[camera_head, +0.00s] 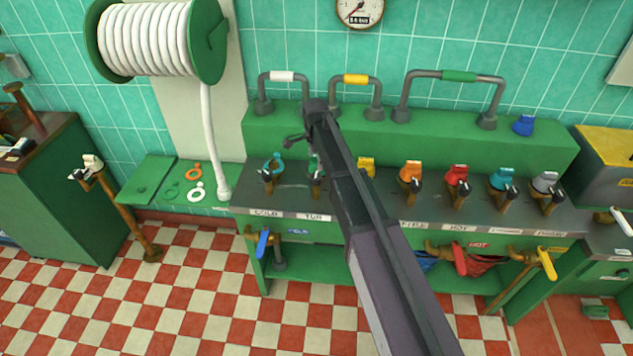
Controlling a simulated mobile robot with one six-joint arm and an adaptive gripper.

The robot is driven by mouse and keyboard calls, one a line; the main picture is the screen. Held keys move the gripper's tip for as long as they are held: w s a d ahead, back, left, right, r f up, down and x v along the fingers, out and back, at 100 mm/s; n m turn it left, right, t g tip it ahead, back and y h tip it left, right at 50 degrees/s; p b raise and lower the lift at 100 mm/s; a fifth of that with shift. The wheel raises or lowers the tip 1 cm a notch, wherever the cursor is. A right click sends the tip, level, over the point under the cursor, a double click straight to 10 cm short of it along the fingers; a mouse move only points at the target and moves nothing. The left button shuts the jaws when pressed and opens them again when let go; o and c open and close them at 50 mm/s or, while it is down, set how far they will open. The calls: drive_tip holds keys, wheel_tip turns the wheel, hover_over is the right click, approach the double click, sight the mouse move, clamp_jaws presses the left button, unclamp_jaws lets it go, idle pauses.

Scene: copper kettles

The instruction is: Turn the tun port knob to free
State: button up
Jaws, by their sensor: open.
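The tun port knob (314,165) is a green knob on a brass port in the row along the grey bench top, behind the label that reads TUN (314,217). My arm passes just to its right and covers part of it, so its setting cannot be read. My gripper (301,142) is open and empty, just above and slightly left of this knob in the picture. Whether it touches the knob cannot be told.
A teal knob (272,163) stands left of the tun port. Yellow (366,167), orange (411,171) and red (457,175) knobs stand to its right, with others beyond. Grey pipe loops (455,75) rise behind. A white hose (209,140) hangs at the left. The chequered floor is open in front.

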sight(316, 176)
drive_tip(key=shift+f+b, duration=3.4)
drive_tip(key=shift+f, duration=0.3)
